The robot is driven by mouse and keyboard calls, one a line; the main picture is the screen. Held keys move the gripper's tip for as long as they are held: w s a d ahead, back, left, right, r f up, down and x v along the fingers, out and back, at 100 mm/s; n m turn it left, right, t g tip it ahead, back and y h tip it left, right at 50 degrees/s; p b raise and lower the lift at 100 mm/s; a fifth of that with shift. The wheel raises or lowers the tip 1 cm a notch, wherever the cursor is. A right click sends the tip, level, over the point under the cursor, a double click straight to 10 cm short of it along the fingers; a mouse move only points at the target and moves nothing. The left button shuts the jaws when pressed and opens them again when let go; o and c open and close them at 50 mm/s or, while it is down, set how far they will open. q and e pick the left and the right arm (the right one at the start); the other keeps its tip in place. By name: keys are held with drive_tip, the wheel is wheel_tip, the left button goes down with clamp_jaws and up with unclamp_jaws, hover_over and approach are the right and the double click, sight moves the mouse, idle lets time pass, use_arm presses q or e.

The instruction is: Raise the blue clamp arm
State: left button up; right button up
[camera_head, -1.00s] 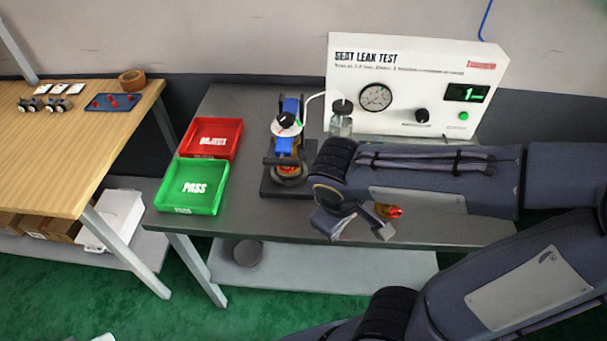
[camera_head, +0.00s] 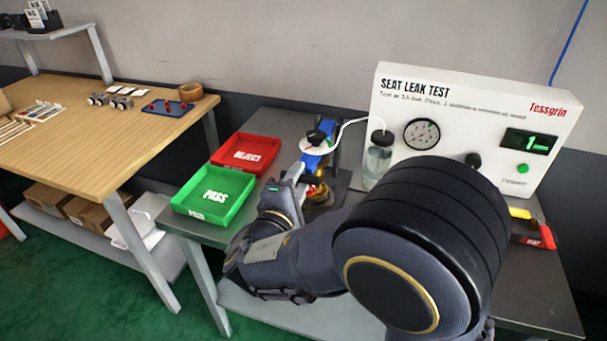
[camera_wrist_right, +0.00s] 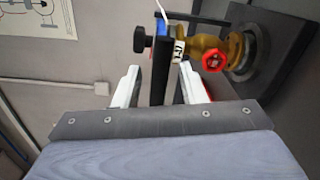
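The clamp fixture with the blue clamp arm (camera_head: 318,160) stands on the grey bench, left of the jar. My right gripper (camera_head: 296,182) is at the fixture's near left side and partly covers it. In the right wrist view the two pale fingers of my right gripper (camera_wrist_right: 159,78) are apart, with a dark upright bar of the fixture between them. I cannot tell whether either finger touches it. A brass valve (camera_wrist_right: 207,50) with a red handwheel (camera_wrist_right: 214,61) is just right of the fingers. My left gripper is not in view.
The green PASS tray (camera_head: 214,208) and red REJECT tray (camera_head: 264,163) lie left of the fixture. A jar (camera_head: 378,160) with a tube and the seat leak test panel (camera_head: 467,118) stand behind. My right arm hides much of the bench front.

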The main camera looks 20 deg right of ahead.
drive_tip(key=shift+x, duration=1.25)
clamp_jaws()
